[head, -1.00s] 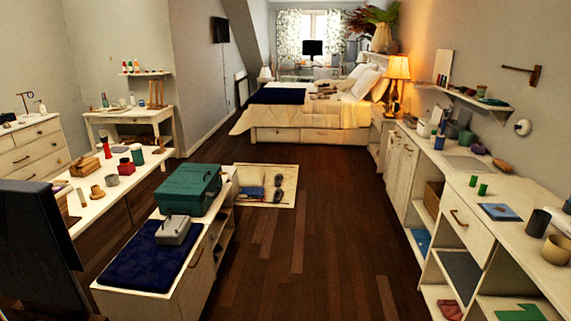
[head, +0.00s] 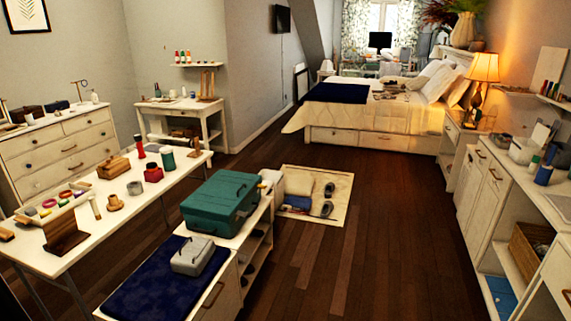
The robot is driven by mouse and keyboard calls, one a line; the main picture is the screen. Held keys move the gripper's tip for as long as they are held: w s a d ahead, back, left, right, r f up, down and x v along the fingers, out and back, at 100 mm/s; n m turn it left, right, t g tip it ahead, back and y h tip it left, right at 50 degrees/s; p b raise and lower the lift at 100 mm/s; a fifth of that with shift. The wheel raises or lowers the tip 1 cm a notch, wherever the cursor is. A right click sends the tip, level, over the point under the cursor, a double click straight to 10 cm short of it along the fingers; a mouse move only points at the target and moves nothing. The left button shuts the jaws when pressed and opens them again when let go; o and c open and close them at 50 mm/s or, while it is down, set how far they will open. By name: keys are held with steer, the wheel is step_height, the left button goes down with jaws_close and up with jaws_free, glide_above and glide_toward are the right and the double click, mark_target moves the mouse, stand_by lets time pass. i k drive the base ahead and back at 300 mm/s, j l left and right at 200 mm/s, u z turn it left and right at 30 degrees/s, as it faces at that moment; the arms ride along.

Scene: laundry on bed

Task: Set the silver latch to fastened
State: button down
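I cannot make out a silver latch at this size. A teal case (head: 222,204) with a handle on its lid stands shut on the low white cabinet (head: 237,287). A small pale grey box (head: 192,257), also shut with a handle on top, sits in front of it on a dark blue mat (head: 160,288). Any latch on either one is too small to tell or faces away. My gripper is not in view.
A long white table (head: 75,246) with cups, rolls and wooden blocks runs along the left. White shelving (head: 492,215) lines the right. A shallow tray (head: 333,213) lies beyond the cabinet. The wooden floor (head: 365,265) between is clear.

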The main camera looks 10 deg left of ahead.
mark_target(241, 213)
steer(key=i+u, duration=0.2)
steer(key=i, duration=1.3)
steer(key=i+j+u, duration=0.1)
steer(key=i, duration=0.6)
steer(key=i+j+u, duration=0.1)
steer(key=i, duration=0.6)
